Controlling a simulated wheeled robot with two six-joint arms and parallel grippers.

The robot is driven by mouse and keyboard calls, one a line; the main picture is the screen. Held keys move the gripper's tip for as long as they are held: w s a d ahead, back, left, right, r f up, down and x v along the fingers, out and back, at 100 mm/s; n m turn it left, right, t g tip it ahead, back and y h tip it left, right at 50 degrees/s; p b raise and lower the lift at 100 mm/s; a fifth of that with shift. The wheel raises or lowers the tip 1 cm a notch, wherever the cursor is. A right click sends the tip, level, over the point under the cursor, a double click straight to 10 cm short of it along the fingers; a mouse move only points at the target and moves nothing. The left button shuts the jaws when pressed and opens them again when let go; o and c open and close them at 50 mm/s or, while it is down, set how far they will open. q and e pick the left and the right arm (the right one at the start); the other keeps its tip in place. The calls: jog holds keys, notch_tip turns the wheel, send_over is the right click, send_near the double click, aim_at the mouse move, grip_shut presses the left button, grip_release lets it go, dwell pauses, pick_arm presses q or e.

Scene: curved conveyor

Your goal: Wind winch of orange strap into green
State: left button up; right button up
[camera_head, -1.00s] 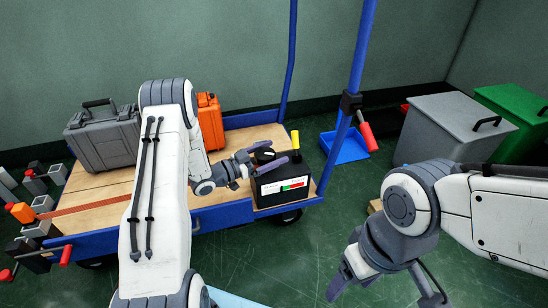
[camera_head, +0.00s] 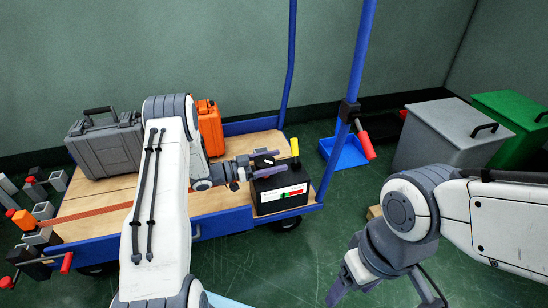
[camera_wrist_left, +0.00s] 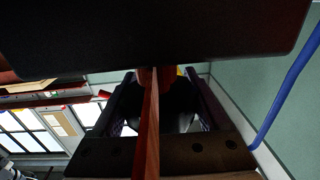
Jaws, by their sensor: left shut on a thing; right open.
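The winch (camera_head: 282,198) is a black box with a white label carrying a red and green gauge and a yellow handle (camera_head: 295,147) on top. It stands at the cart's right front corner. The orange strap (camera_head: 90,222) lies across the deck from the left and passes behind my left arm. It shows edge-on between the fingers in the left wrist view (camera_wrist_left: 149,125). The gauge reading is too small to tell surely. My right gripper (camera_head: 385,288) is open, empty and away from the cart.
Blue posts (camera_head: 362,55) rise at the right. A blue tray (camera_head: 345,150), a grey bin (camera_head: 440,140) and a green bin (camera_head: 515,115) are beyond.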

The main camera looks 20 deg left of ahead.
pick_arm(q)
jog(key=shift+s+m+g+h, duration=0.1)
jog(key=shift+m+g+h, duration=0.55)
jog(key=shift+g, duration=0.25)
jog(key=o, duration=1.2)
jog(key=shift+o, duration=0.2)
jog(key=p+v, duration=0.4)
jog(key=v, duration=0.6)
jog(key=shift+a, duration=0.2)
jog(key=shift+s+r, duration=0.1)
jog(key=shift+s, duration=0.05)
